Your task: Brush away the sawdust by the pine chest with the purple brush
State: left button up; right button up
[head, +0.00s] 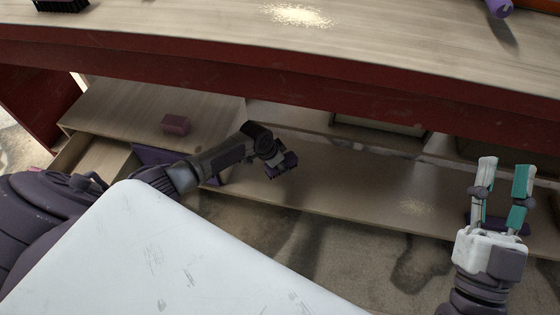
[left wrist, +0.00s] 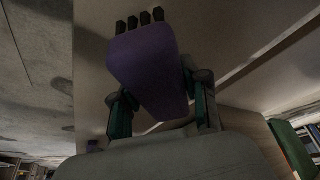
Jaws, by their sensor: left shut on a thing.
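My left gripper (head: 280,165) is shut on the purple brush (left wrist: 148,75). In the left wrist view its purple block sits between the fingers, with dark bristle tufts at the far end. In the head view only a small dark purple part of the brush (head: 289,161) shows, over the lower shelf. A pale sawdust pile (head: 297,15) lies on the upper top. A fainter sawdust patch (head: 415,207) lies on the lower shelf, right of the left gripper and apart from it. My right gripper (head: 506,165) is open and empty at the right. I cannot pick out the pine chest for certain.
The red front edge (head: 300,80) of the upper top crosses the view above my left gripper. A small pinkish block (head: 176,124) stands on the lower wooden surface at left. A black-bristled brush (head: 60,5) and a purple object (head: 498,8) are on the upper top.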

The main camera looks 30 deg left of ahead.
pick_arm(q)
jog(key=shift+r+p, duration=0.4)
jog(key=shift+r, duration=0.3)
jog(key=shift+r+p, duration=0.25)
jog(key=shift+p, duration=0.3)
jog(key=shift+r, duration=0.2)
pick_arm(e)
notch_tip(320, 180, down, 10)
jog(key=w+g+h, duration=0.2)
jog(key=g, duration=0.4)
jog(key=shift+w+d+g, duration=0.15)
jog(key=shift+w+g, duration=0.15)
jog(key=shift+r, duration=0.1)
pick_arm(q)
jog(key=shift+p, duration=0.3)
